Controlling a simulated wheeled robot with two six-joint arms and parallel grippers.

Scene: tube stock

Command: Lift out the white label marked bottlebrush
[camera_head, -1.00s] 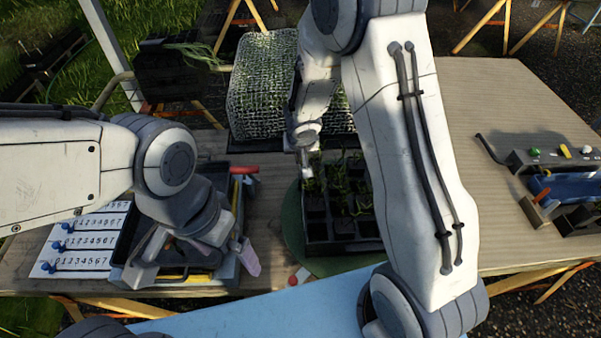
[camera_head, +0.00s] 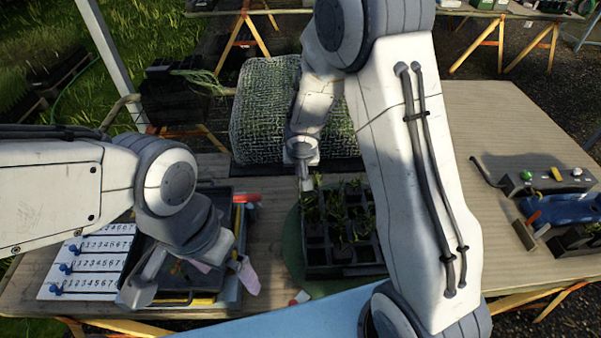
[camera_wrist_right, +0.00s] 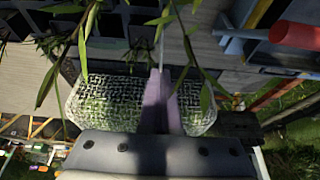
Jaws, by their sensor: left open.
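My right gripper (camera_head: 307,186) is above the back left part of a black cell tray (camera_head: 345,270) of leafy seedlings. In the right wrist view its two purple fingers (camera_wrist_right: 161,72) are close together on a thin white strip, seen nearly edge-on, which looks like the white label (camera_wrist_right: 160,42). Any writing on it cannot be read. Leaves hang in front of the fingers there. My left gripper (camera_head: 198,278) is open and empty over a dark tray (camera_head: 236,288) at the left of the bench.
A white number board (camera_head: 82,262) with blue knobs lies at far left. A mesh-covered block (camera_head: 262,110) stands behind the seedlings. A red-handled tool (camera_head: 247,198) lies between the trays.

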